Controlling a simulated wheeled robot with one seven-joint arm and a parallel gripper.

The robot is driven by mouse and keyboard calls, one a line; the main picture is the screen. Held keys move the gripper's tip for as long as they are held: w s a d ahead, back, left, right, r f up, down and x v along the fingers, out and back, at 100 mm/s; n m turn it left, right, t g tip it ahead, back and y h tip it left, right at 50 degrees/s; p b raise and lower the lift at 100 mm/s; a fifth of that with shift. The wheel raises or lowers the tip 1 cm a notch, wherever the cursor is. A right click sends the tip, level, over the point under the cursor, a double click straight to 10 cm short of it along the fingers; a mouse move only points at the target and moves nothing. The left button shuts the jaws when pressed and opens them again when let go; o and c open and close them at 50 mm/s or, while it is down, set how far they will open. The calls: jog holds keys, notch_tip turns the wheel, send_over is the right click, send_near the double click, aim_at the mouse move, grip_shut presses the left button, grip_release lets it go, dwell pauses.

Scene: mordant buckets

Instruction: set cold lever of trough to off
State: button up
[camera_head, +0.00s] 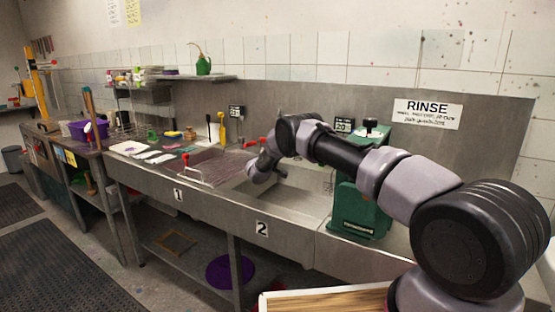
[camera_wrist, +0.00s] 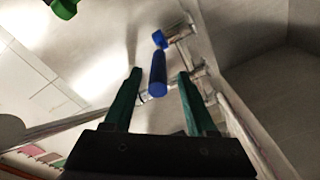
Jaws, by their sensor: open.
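The steel trough (camera_head: 310,205) runs along the wall in the head view, with basins marked 1 and 2. In the wrist view a blue lever (camera_wrist: 158,76) sits by metal pipework, with a smaller blue part (camera_wrist: 158,38) just above it. My gripper (camera_wrist: 159,72) is open, its two green fingers pointing toward the blue lever. The lever appears between the fingertips in the picture, with gaps on both sides; I cannot tell how deep it lies between them. In the head view my arm reaches over the trough and hides the gripper and the blue lever.
A green machine (camera_head: 360,205) stands at the trough's right, close to my arm. Red handles (camera_head: 250,143) show left of my wrist. A rack lies over basin 1. A shelf (camera_head: 190,78) with a green can (camera_head: 203,66) hangs on the wall.

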jog(key=v, duration=0.8)
jog(key=shift+a, duration=0.1)
